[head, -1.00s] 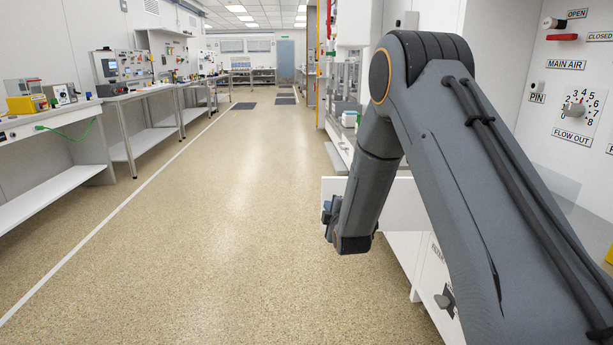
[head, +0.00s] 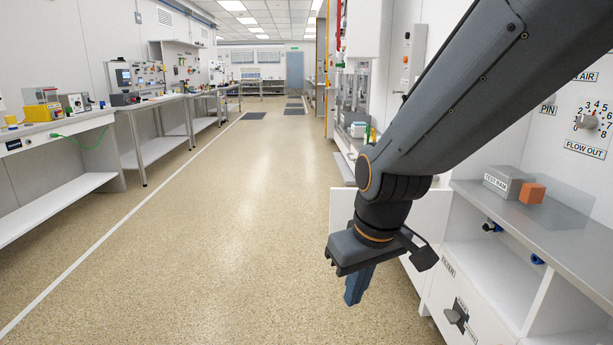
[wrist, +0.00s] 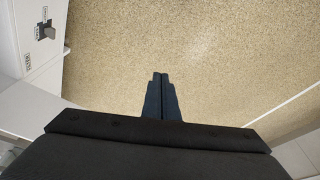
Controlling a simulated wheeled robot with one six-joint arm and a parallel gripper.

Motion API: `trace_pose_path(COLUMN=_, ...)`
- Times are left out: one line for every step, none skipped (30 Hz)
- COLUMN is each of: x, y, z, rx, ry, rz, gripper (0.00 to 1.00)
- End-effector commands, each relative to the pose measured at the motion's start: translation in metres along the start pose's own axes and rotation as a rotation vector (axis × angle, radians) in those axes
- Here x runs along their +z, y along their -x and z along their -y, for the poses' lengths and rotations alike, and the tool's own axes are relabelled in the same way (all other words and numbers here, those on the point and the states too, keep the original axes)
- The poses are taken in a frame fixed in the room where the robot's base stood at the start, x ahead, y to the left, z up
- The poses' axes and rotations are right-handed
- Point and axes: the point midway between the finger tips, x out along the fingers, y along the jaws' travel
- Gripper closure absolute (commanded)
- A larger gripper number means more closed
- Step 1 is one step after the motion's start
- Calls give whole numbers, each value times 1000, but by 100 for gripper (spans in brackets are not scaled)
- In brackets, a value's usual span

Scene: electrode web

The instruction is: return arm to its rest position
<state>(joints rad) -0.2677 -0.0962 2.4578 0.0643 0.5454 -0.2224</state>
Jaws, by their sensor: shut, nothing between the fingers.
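My gripper (head: 357,287) hangs below my arm in the head view and points down over the speckled floor. It is beside the open white panel of the right-hand bench and touches nothing that I can see. In the wrist view my gripper (wrist: 160,76) shows its two blue-grey fingers together, with nothing between them and bare floor beyond. My arm reaches in from the upper right of the head view and bends at the wrist.
The right bench (head: 553,240) carries a grey block labelled test bar (head: 503,182) and an orange block (head: 531,193). A flow-out dial (head: 587,122) is on the wall. The aisle floor (head: 230,220) is clear; equipment benches line the left.

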Motion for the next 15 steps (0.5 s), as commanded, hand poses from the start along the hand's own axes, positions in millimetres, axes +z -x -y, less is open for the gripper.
trace_pose_path(x=14, y=6, z=5, rx=-8, ry=-25, rz=26, gripper=100)
trace_pose_path(x=22, y=9, z=8, rx=-13, ry=-43, rz=44, gripper=100)
trace_pose_path(x=32, y=13, z=11, rx=-18, ry=-63, rz=66, gripper=100)
trace_pose_path(x=40, y=16, z=13, rx=-21, ry=-79, rz=83, gripper=100)
trace_pose_path(x=48, y=18, z=16, rx=-25, ry=-93, rz=100, gripper=100)
trace_pose_path(x=57, y=22, z=19, rx=-28, ry=-111, rz=121, gripper=100)
trace_pose_path(x=64, y=24, z=21, rx=-30, ry=-126, rz=134, gripper=100)
trace_pose_path(x=71, y=27, z=23, rx=-33, ry=-138, rz=150, gripper=100)
trace_pose_path(x=80, y=30, z=26, rx=-35, ry=-156, rz=171, gripper=100)
trace_pose_path(x=86, y=32, z=28, rx=-36, ry=-168, rz=184, gripper=100)
trace_pose_path(x=93, y=35, z=29, rx=-37, ry=-181, rz=199, gripper=100)
trace_pose_path(x=102, y=38, z=32, rx=-39, ry=-197, rz=218, gripper=100)
trace_pose_path(x=104, y=41, z=31, rx=-38, ry=-206, rz=225, gripper=100)
trace_pose_path(x=102, y=43, z=29, rx=-36, ry=-210, rz=224, gripper=100)
trace_pose_path(x=102, y=46, z=27, rx=-33, ry=-216, rz=224, gripper=100)
